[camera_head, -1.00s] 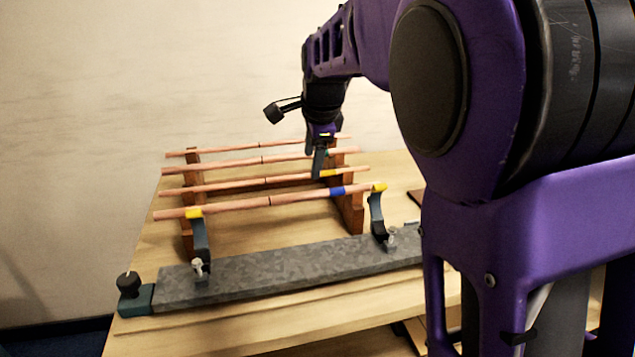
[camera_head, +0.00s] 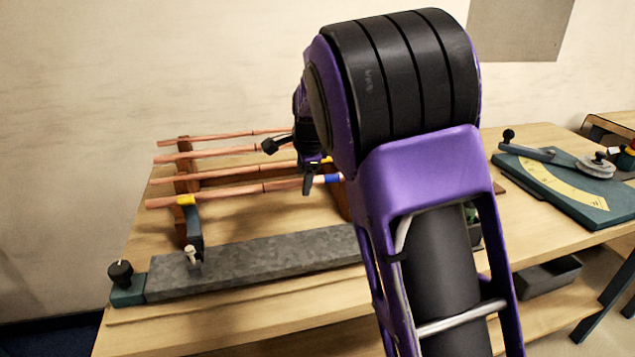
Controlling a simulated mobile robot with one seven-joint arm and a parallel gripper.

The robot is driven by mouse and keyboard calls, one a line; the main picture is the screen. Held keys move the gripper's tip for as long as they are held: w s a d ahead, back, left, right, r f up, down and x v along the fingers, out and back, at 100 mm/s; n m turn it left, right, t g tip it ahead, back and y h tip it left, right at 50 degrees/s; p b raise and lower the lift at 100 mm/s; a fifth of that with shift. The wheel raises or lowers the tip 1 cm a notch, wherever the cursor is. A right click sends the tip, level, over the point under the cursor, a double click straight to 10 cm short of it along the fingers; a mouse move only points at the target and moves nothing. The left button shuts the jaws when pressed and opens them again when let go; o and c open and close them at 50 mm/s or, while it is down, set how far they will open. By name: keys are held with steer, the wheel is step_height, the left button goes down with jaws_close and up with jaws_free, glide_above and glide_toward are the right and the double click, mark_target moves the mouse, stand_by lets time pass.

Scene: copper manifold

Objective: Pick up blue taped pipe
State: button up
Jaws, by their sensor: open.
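The blue taped pipe is the frontmost copper pipe (camera_head: 235,192), lying across the wooden rack; its blue tape band (camera_head: 333,179) shows near its right part. Its right end is hidden behind my arm. My gripper (camera_head: 308,188) is open, with its dark fingers pointing down at the pipe just left of the blue band. I cannot tell whether the fingers straddle the pipe or stand beside it. The far finger is not clearly visible.
Several other copper pipes (camera_head: 215,153) lie behind on the wooden rack (camera_head: 180,182). A grey bar (camera_head: 250,262) with a yellow-tipped upright (camera_head: 194,222) stands in front. A green angle-scale fixture (camera_head: 565,190) is at right. My arm hides the bench middle.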

jaws_close()
stand_by(1.4)
